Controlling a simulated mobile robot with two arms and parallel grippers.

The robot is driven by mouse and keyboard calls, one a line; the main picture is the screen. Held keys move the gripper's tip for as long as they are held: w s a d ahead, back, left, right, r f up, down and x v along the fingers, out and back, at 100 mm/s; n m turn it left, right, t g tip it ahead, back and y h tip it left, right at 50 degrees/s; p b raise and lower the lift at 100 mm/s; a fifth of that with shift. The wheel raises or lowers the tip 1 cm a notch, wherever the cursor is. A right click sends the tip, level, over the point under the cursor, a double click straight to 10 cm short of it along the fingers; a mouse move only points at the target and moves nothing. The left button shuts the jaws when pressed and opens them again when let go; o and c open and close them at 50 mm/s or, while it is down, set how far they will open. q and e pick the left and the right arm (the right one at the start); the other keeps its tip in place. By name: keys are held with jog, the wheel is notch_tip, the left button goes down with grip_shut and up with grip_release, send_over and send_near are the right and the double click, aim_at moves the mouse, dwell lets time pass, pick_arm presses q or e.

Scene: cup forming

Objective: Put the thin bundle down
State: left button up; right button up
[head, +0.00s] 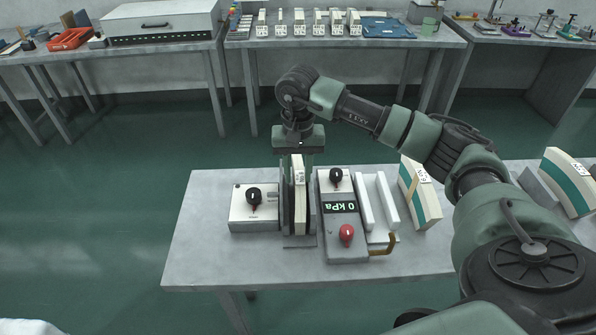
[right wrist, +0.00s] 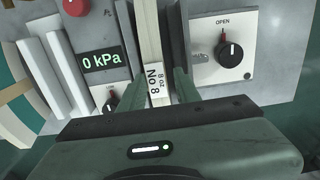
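The thin bundle (head: 300,200), a cream strip stack with a "No 8, 8 oz" label, stands upright between dark upright plates (head: 287,205) on the grey bench. Its label shows in the right wrist view (right wrist: 157,84). My right gripper (head: 299,158) points straight down over the bundle's far end. Its green fingers (right wrist: 161,88) lie along both sides of the bundle and look shut on it. The bundle's underside is hidden, so I cannot tell whether it touches the base. My left gripper is out of view.
Left of the plates is a grey box with a black knob (head: 254,196); right is a panel reading 0 kPa (head: 341,208) with a red knob (head: 346,233). White bars (head: 376,204) and a green-banded bundle (head: 420,195) stand farther right. The bench's left end (head: 203,215) is clear.

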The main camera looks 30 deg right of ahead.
jog(key=shift+o, duration=0.2)
jog(key=shift+r, duration=0.1)
jog(key=shift+r, duration=0.2)
notch_tip(320, 180, up, 12)
jog(key=b, duration=0.1)
jog(key=shift+b, duration=0.4)
jog(key=shift+f, duration=0.2)
dwell(0.5)
